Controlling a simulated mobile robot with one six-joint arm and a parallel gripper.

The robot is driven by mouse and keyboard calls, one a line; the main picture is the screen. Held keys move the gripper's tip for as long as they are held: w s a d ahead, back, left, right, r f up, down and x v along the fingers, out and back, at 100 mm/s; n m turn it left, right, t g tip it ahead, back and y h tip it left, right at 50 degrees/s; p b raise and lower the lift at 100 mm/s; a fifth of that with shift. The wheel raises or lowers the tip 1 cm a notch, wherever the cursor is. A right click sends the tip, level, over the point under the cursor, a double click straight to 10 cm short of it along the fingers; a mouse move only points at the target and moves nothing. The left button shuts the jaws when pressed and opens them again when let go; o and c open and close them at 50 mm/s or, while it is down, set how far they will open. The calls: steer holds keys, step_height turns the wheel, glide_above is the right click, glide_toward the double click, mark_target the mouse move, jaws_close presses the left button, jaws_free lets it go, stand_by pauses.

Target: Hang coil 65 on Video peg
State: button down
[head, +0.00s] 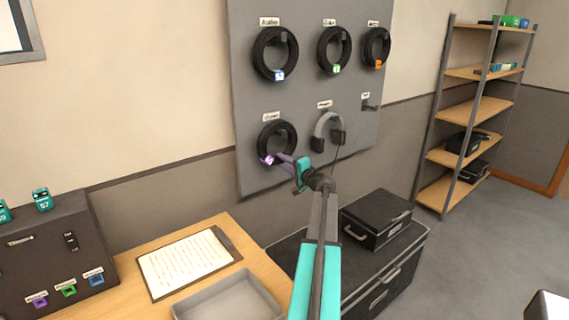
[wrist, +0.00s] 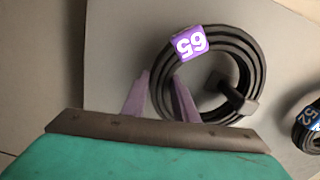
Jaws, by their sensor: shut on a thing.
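Coil 65 (head: 263,137), a black cable ring with a purple tag, is at the lower left position of the grey wall panel, under a small label (head: 272,117) too blurred to read surely. In the wrist view the coil (wrist: 167,65) shows its tag reading 65, and a dark peg (wrist: 238,100) pokes through its opening. My gripper (head: 282,159) is shut on the coil's rim. In the wrist view its purple fingers (wrist: 162,98) straddle the rim, one outside the ring and one inside. Whether the coil's weight rests on the peg cannot be told.
Three other coils hang along the panel's (head: 305,95) top row. A headset (head: 327,130) hangs just right of coil 65, and an empty peg (head: 370,107) is further right. Below are a desk with a clipboard (head: 190,262) and grey tray (head: 230,302), and black cases (head: 378,220).

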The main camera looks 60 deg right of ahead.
steer(key=shift+r, duration=0.1)
steer(key=c, duration=1.3)
jaws_free()
steer(key=shift+c, duration=0.2)
steer(key=shift+s+a, duration=0.1)
steer(key=shift+s, duration=0.05)
steer(key=b+v, duration=0.3)
steer(key=v, duration=1)
steer(key=shift+s, duration=0.2)
steer(key=shift+a, duration=0.1)
